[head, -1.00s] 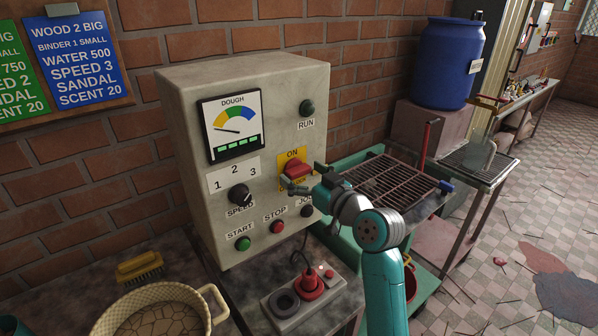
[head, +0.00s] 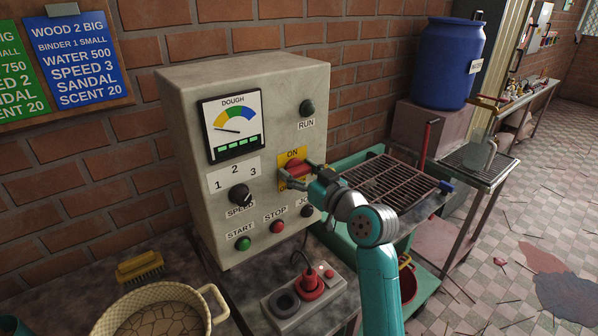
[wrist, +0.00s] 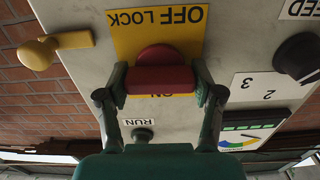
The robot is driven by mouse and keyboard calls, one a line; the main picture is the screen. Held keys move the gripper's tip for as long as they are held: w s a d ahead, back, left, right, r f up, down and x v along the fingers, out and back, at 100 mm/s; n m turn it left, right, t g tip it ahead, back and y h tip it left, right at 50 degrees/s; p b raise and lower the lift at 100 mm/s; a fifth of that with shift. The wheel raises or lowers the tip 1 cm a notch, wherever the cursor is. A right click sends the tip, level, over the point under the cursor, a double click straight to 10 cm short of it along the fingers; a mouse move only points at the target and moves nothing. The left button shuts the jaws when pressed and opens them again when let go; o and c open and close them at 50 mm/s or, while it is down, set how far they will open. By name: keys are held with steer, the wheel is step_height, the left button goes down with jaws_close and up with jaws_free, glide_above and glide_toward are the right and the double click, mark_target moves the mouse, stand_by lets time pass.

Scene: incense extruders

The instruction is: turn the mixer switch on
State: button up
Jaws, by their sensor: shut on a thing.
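The mixer switch is a red handle (head: 294,166) on a yellow plate (head: 283,186) marked ON above, on the grey control box (head: 180,130). In the wrist view, which is upside down, the red handle (wrist: 160,80) lies crosswise on the plate (wrist: 190,42), between OFF LOCK and ON. My gripper (head: 296,176) is at the switch, with one finger on each side of the handle. In the wrist view my gripper (wrist: 160,86) is shut on the handle's ends. My fingers partly cover the plate in the head view.
The speed knob (head: 240,195), green start button (head: 243,243), red stop button (head: 277,226) and dough gauge (head: 233,125) share the box's front. A metal rack (head: 390,182) stands at the right.

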steer(key=m, duration=0.4)
steer(key=shift+m, duration=0.4)
steer(key=m, duration=0.4)
steer(key=shift+f+m, duration=0.1)
steer(key=shift+m, duration=0.2)
steer(key=m, duration=0.4)
steer(key=shift+m, duration=2.1)
steer(key=o, duration=1.2)
steer(key=shift+c, duration=0.2)
steer(key=shift+d, duration=0.15)
